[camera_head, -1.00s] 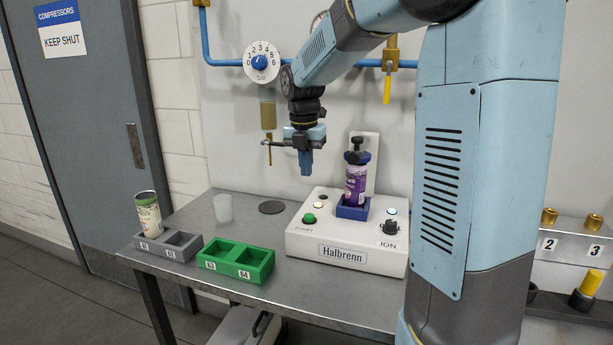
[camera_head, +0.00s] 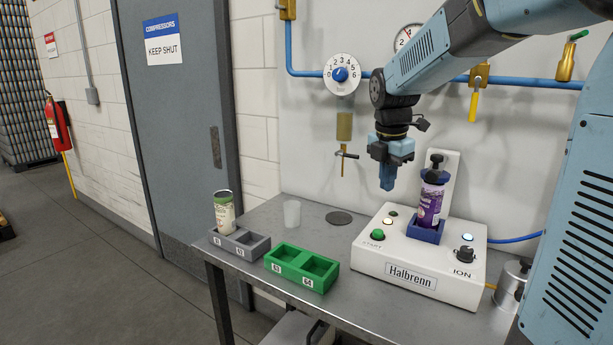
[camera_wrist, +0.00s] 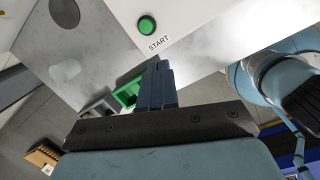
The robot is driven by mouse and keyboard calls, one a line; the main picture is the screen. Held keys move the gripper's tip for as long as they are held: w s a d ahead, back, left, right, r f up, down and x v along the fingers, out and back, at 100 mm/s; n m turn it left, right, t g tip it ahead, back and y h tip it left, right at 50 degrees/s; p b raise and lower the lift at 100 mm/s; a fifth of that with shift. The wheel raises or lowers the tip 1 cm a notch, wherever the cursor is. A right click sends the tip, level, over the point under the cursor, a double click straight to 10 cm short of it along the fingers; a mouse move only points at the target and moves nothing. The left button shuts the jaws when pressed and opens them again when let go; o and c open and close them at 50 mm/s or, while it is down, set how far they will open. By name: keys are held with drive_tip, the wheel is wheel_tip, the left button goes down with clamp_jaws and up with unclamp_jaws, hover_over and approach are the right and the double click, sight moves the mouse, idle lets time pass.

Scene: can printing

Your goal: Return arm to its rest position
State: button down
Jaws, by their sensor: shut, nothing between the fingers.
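In the wrist view the closed fingers (camera_wrist: 156,85) point toward the machine's green START button (camera_wrist: 147,25) and the table. A purple can (camera_head: 430,204) stands upright in the blue holder (camera_head: 425,231) on the machine, to the right of my gripper and apart from it.
A grey two-slot rack (camera_head: 240,243) holds a green-and-cream can (camera_head: 224,212). A green rack (camera_head: 302,268) is empty. A translucent cup (camera_head: 291,214) and a dark disc (camera_head: 339,218) are on the table. Blue pipe and valves line the wall behind my arm.

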drive_tip(key=s+d+m+t, duration=0.1)
drive_tip(key=s+m+t, duration=0.3)
drive_tip(key=s+m, duration=1.8)
drive_tip(key=shift+s+d+f+m+y, duration=0.2)
drive_tip(key=shift+s+m+y, duration=0.15)
drive_tip(key=shift+m, duration=0.75)
